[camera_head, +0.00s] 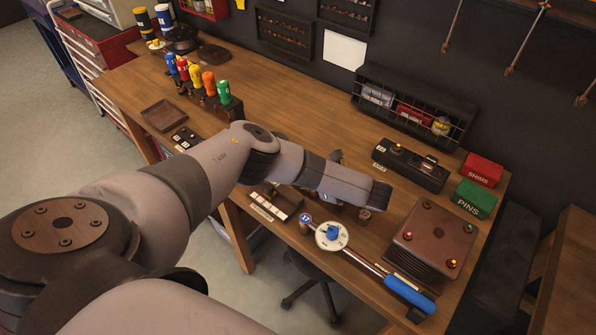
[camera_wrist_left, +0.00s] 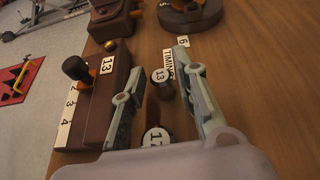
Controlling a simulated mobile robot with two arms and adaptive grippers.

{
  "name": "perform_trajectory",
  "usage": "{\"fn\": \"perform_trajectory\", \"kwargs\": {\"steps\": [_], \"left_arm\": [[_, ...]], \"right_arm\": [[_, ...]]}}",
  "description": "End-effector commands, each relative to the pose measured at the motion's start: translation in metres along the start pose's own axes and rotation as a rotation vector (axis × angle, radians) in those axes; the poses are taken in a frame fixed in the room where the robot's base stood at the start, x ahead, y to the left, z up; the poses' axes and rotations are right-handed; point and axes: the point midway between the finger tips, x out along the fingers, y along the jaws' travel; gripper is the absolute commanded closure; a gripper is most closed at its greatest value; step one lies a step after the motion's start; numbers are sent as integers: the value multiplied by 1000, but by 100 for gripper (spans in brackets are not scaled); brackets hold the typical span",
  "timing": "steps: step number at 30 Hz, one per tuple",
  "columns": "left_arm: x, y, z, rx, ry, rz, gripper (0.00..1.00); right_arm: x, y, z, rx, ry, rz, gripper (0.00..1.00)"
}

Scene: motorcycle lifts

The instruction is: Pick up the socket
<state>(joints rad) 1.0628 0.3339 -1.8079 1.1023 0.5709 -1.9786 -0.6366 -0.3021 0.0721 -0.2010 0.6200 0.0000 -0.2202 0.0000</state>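In the left wrist view, a dark round socket with a white "13" top (camera_wrist_left: 160,76) stands upright on the wooden bench, between the fingers of my left gripper (camera_wrist_left: 160,60). The fingers are spread, with space on both sides of that socket. A second socket marked "17" (camera_wrist_left: 156,137) stands nearer the palm, partly hidden by it. In the head view, my left wrist covers most of this spot; a small brown cylinder (camera_head: 364,215), perhaps a socket, shows beside it. My right gripper is in neither view.
A brown block marked "13" (camera_wrist_left: 104,105) stands close beside the left finger. A torque wrench with a blue handle (camera_head: 408,294) lies toward the bench's front edge, beside a brown plate stack (camera_head: 436,236). Red (camera_head: 482,169) and green (camera_head: 475,198) boxes stand at the right.

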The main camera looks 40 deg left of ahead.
Motion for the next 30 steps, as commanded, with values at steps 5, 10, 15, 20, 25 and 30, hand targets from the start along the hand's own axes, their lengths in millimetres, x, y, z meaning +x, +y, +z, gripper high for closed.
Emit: {"fn": "perform_trajectory", "kwargs": {"steps": [5,10,15,20,25,30], "left_arm": [[0,0,0,0,0,0,87],[0,0,0,0,0,0,98],[0,0,0,-1,0,0,100],[0,0,0,-1,0,0,100],[-2,-1,5,-2,0,0,100],[-9,-1,24,-3,0,-1,100]], "right_arm": [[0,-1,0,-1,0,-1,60],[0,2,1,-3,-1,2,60],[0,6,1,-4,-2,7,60],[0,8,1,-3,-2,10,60],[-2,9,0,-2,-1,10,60],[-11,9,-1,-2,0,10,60]]}}
